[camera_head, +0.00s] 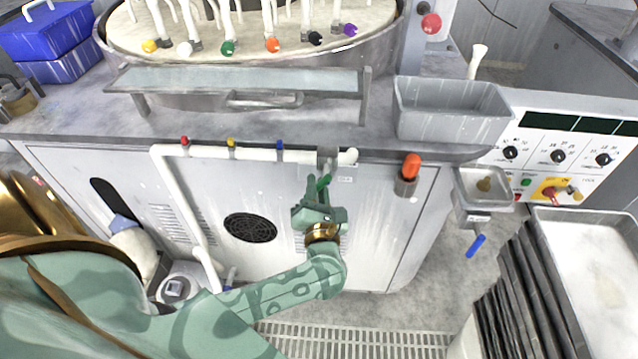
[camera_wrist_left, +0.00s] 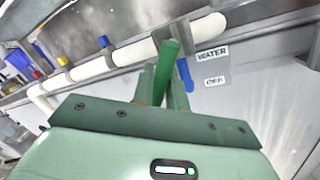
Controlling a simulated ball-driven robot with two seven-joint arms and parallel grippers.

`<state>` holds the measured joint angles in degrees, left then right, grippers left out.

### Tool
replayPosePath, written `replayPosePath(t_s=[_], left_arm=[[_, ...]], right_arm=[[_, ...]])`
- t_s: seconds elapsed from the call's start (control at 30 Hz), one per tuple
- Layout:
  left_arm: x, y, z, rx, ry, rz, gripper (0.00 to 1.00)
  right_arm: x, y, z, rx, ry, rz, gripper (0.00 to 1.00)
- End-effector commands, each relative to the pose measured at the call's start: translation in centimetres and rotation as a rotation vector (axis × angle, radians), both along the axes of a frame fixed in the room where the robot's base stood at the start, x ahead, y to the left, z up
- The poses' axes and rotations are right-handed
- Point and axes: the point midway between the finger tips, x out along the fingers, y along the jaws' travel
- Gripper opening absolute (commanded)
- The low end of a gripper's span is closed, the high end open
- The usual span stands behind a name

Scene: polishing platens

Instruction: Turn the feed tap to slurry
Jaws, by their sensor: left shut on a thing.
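The feed tap (camera_head: 327,158) sits near the right end of the white pipe on the front of the machine cabinet. Its green handle (camera_wrist_left: 169,60) points up and slightly left between my fingers in the left wrist view. My left gripper (camera_head: 318,188) is shut on this handle, just below the pipe. A WATER label (camera_wrist_left: 212,54) and an OFF label (camera_wrist_left: 215,81) are on the panel right of the handle. A blue strip (camera_wrist_left: 185,74) shows beside the right finger. No slurry label is readable. My right gripper is not in view.
The white pipe (camera_head: 205,152) carries red, yellow and blue small valves. An orange-topped holder (camera_head: 411,168) is right of the tap. A grey bin (camera_head: 450,108) stands on the bench above.

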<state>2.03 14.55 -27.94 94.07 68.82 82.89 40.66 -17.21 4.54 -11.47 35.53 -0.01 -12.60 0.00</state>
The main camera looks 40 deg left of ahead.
Motion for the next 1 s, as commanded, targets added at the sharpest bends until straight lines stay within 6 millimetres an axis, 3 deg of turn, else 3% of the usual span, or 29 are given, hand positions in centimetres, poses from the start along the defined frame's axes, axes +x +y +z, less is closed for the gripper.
replayPosePath(t_s=[1.0], left_arm=[[-0.8, 1.0, 2.5, 0.745, 0.458, -0.004, 0.00]], right_arm=[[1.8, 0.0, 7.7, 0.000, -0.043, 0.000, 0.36]])
